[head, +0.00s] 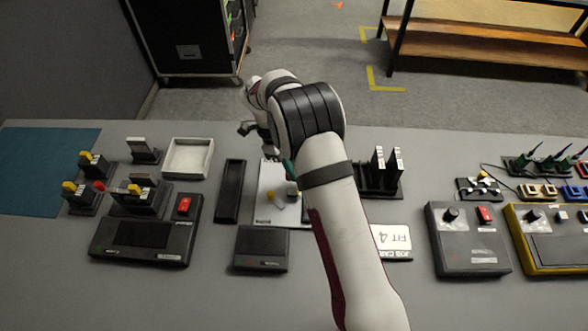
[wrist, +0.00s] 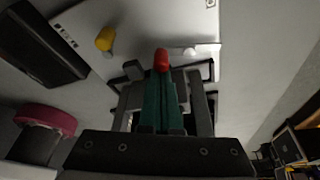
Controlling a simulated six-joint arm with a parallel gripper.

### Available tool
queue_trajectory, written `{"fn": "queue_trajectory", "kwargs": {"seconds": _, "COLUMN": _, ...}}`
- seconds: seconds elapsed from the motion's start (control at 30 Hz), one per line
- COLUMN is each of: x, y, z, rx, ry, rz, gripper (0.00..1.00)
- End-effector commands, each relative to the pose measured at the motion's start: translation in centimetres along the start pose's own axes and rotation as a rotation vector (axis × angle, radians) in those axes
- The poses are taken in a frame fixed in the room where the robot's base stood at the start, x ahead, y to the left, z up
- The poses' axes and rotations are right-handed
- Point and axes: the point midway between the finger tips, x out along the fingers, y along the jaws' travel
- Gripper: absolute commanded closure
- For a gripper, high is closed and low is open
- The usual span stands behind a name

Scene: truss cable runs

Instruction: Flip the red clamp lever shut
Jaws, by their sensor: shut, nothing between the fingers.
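A red rounded tip (wrist: 161,60) shows right at the ends of my fingers in the wrist view. It looks like the end of a lever, but its base is hidden behind the fingers, and I cannot tell whether they touch it. My gripper (wrist: 160,85) has its green fingers together, with nothing between them. In the head view my gripper (head: 287,172) is over the white sheet (head: 268,180), mostly hidden by my arm. Another red knob (head: 99,186) with a thin grey rod stands among the yellow-topped blocks at the left; I cannot tell which red part is the clamp lever.
A yellow-ended piece (wrist: 105,40) lies on the sheet beside the fingers. A long black tray (head: 230,190) and a white tray (head: 188,158) lie to the left. A black rack (head: 380,185) stands right of my arm. Control boxes (head: 467,240) fill the right side.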

Motion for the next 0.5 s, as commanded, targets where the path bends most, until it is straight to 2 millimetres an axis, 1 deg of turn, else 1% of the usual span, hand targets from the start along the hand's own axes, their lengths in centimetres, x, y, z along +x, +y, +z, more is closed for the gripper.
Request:
{"fn": "queue_trajectory", "kwargs": {"seconds": 0.17, "x": -0.1, "y": 0.2, "z": 0.3, "rx": 0.001, "ry": 0.000, "rz": 0.000, "gripper": 1.00}}
{"fn": "queue_trajectory", "kwargs": {"seconds": 0.5, "x": -0.5, "y": 0.5, "z": 1.4, "rx": 0.290, "ry": -0.001, "rz": 0.103, "gripper": 1.00}}
